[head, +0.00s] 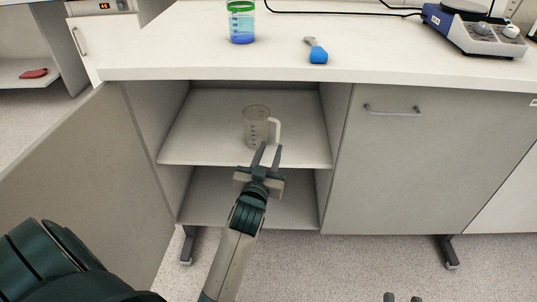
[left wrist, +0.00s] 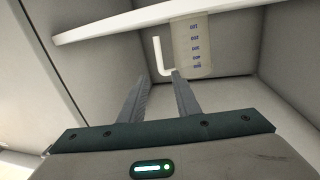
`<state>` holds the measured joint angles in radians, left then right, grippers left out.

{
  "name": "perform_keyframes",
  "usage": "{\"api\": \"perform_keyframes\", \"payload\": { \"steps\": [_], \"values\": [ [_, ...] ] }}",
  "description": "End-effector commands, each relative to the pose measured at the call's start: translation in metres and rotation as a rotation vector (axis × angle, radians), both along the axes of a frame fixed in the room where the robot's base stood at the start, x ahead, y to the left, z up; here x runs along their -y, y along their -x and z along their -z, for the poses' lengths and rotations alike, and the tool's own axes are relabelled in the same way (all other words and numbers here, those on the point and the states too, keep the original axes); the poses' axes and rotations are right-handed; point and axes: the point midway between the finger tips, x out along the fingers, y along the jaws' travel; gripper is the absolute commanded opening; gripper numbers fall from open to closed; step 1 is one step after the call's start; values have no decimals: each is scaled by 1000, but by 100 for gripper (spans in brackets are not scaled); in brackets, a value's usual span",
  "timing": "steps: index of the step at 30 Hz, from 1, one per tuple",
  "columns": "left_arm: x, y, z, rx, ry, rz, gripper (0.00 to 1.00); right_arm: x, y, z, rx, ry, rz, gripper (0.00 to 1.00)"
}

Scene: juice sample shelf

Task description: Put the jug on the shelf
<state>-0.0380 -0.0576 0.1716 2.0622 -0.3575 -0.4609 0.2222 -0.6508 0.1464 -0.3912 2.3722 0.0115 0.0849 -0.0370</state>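The clear measuring jug (head: 256,127) stands upright on the upper shelf (head: 205,140) inside the open cabinet, its white handle on the right. My left gripper (head: 267,152) is in front of the shelf with its fingers apart and empty, close to the handle side of the jug. In the left wrist view, the jug (left wrist: 192,48) and its handle show ahead of the spread fingers (left wrist: 158,82); contact cannot be made out. Only the two separated tips of my right gripper (head: 403,297) show at the bottom edge.
The cabinet door (head: 75,190) stands open at the left. A closed cabinet door (head: 430,165) is at the right. The countertop (head: 190,40) above holds a green-rimmed container (head: 242,24), a blue-ended tool (head: 317,52) and a stirrer device (head: 475,32). The upper shelf is free around the jug.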

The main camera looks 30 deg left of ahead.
Motion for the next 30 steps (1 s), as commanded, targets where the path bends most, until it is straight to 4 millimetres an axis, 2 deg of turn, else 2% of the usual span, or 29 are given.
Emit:
{"api": "perform_keyframes", "payload": {
  "steps": [15, 20, 23, 26, 30],
  "values": [
    [0, 0, 0, 0, 0, 0, 30, 0, 0, -1, 2, -1, 0, 31],
    [12, 6, 1, 5, -12, 30, 30, 0, 0, -1, 3, -1, 0, 31],
    [34, 17, 4, 17, -28, 89, 30, 0, 0, -1, 3, 0, 1, 31],
    [71, 37, 6, 39, -49, 184, 30, 0, 0, -1, 4, -1, 1, 31],
    [139, 85, 9, 83, -53, 356, 30, 0, 0, -1, 4, -1, 1, 31]
  ]
}}
